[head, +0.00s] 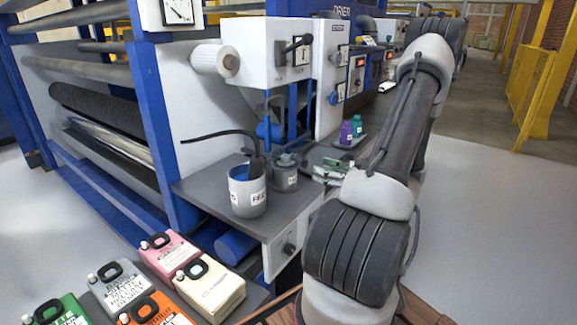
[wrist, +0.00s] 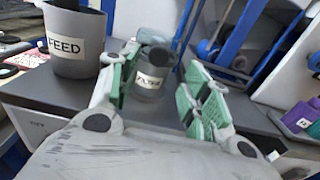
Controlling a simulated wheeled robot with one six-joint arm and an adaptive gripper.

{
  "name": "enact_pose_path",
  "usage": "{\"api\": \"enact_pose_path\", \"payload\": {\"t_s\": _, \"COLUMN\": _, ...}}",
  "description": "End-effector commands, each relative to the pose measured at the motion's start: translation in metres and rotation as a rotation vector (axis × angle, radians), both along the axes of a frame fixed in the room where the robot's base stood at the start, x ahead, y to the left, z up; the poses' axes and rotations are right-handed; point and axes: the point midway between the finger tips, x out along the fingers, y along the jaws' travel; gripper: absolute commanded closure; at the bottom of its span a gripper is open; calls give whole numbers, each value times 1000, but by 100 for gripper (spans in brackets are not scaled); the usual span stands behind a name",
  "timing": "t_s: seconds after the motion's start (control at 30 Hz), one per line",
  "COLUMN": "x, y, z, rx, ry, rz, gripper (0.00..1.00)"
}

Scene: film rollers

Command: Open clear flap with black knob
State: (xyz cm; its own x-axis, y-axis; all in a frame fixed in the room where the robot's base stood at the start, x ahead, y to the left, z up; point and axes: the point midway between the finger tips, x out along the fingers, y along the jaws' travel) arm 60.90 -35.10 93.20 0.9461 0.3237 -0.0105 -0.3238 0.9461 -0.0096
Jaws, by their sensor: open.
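I cannot clearly make out a clear flap in either view. A dark round knob (head: 289,248) shows on the white front below the grey shelf in the head view; whether it belongs to a flap I cannot tell. My gripper (wrist: 158,78) is open and empty, with green pads on both fingers. It also shows in the head view (head: 332,170), above the shelf and right of the cups. In the wrist view a grey labelled cup (wrist: 152,76) appears between the fingers, beyond them. The blue framed part of the machine (wrist: 232,42) is behind the right finger.
A FEED cup (head: 247,190) stands on the grey shelf (head: 205,187), beside the smaller grey cup (head: 285,173). Purple (head: 346,132) and teal bottles stand farther back. Several coloured containers (head: 212,287) sit at lower left. The floor at right (head: 490,220) is clear.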

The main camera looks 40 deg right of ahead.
Motion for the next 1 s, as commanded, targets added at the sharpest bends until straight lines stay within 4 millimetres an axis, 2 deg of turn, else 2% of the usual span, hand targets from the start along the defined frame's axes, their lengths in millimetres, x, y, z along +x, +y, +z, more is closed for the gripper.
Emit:
{"api": "enact_pose_path", "payload": {"t_s": 0.5, "x": 66, "y": 25, "z": 3, "rx": 12, "ry": -7, "rz": 7, "gripper": 52}}
{"api": "enact_pose_path", "payload": {"t_s": 0.87, "x": 73, "y": 27, "z": 3, "rx": 13, "ry": -7, "rz": 5, "gripper": 52}}
{"api": "enact_pose_path", "payload": {"t_s": 1.0, "x": 73, "y": 27, "z": 3, "rx": 13, "ry": -7, "rz": 5, "gripper": 77}}
